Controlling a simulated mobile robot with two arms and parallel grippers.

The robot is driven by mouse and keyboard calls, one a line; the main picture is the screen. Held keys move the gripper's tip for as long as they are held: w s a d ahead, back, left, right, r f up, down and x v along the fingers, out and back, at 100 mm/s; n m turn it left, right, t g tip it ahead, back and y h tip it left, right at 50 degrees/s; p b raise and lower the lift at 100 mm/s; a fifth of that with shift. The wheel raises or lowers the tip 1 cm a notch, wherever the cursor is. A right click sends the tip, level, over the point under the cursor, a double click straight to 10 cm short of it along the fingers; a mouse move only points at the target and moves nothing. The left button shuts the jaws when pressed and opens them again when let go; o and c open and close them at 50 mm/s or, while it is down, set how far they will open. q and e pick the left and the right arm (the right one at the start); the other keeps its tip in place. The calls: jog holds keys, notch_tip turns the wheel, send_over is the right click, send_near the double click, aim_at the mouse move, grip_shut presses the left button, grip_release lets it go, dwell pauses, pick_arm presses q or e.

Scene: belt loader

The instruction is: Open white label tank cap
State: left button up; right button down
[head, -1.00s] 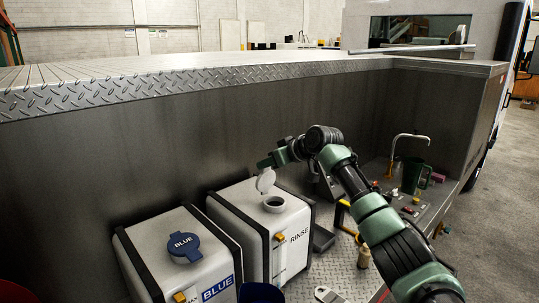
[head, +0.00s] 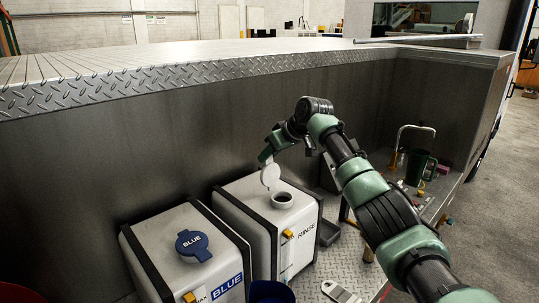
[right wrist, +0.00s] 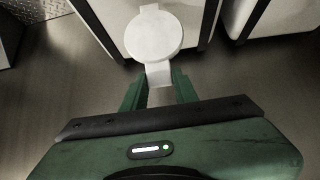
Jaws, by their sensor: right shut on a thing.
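The white tank labelled RINSE (head: 255,225) stands right of the blue-capped tank. Its round filler neck (head: 283,200) is uncovered and shows a dark opening. The white cap (head: 270,176) stands raised on edge at the left side of the neck; whether it touches the neck is hard to tell. My right gripper (head: 266,155) is above the cap, shut on its upper edge or tab. In the right wrist view the round white cap (right wrist: 154,37) sits just beyond the fingers, with its tab between them. My left gripper is not in view.
The tank labelled BLUE (head: 165,240) has its blue cap (head: 193,245) on. A grey wall stands behind the tanks. A white handheld device (head: 342,292) lies on the tread-plate floor.

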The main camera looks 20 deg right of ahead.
jog(key=c, duration=1.2)
grip_release()
jog(key=shift+w+r, duration=0.1)
jog(key=shift+r, duration=0.25)
jog(key=shift+o, duration=0.6)
jog(key=shift+f, duration=0.15)
jog(key=shift+s+d, duration=0.1)
jog(key=shift+s, duration=0.15)
jog(key=b+v, duration=0.4)
jog(key=v, duration=0.3)
jog(key=shift+r, duration=0.3)
jog(key=shift+s, duration=0.2)
